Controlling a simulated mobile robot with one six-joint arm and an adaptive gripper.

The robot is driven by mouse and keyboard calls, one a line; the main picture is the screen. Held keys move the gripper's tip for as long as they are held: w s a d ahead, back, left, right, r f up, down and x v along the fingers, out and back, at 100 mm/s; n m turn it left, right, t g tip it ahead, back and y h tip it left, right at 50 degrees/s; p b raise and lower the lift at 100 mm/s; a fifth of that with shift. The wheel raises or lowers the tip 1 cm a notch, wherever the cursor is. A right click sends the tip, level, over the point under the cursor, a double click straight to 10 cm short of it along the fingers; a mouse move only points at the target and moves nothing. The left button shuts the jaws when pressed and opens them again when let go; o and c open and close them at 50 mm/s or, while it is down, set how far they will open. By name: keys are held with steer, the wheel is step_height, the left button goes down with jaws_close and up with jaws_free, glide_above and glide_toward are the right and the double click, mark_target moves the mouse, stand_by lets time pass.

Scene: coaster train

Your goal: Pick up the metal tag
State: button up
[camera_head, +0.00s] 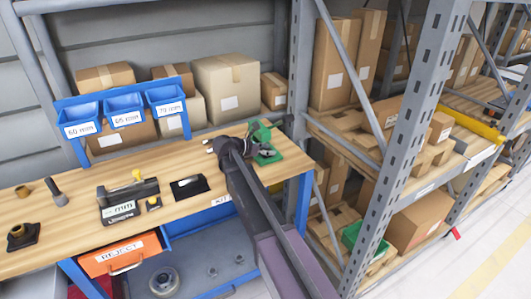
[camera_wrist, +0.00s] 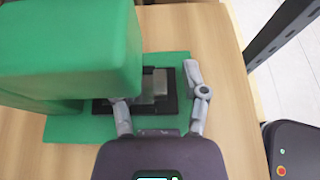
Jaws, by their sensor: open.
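A small grey metal piece, seemingly the metal tag (camera_wrist: 160,80), lies in a black recess on the green base (camera_wrist: 62,128) of a green press. The press's large green head (camera_wrist: 65,50) overhangs the left side in the wrist view and may hide part of the tag. My gripper (camera_wrist: 157,86) is open, with one finger on each side of the grey piece; I cannot tell whether they touch it. In the head view the green press (camera_head: 262,132) stands at the bench's right end, and my arm and gripper partly cover it. The tag cannot be made out there.
The wooden bench (camera_head: 70,215) carries a dark gauge block with a display (camera_head: 128,200), a black plate (camera_head: 189,186) and small knobs at the left. Blue bins (camera_head: 123,110) hang behind. An orange REJECT bin (camera_head: 120,254) is below. A grey shelf post (camera_head: 415,130) rises at the right.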

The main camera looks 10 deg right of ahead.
stand_by(0.4)
jaws_close()
steer(key=shift+r, duration=0.2)
steer(key=shift+r+p, duration=0.2)
steer(key=shift+p, duration=0.15)
steer(key=s+d, duration=0.2)
steer(key=s, duration=0.6)
steer(key=s+d, duration=0.3)
steer(key=s, duration=0.6)
steer(key=shift+d, duration=0.25)
steer(key=shift+s, duration=0.1)
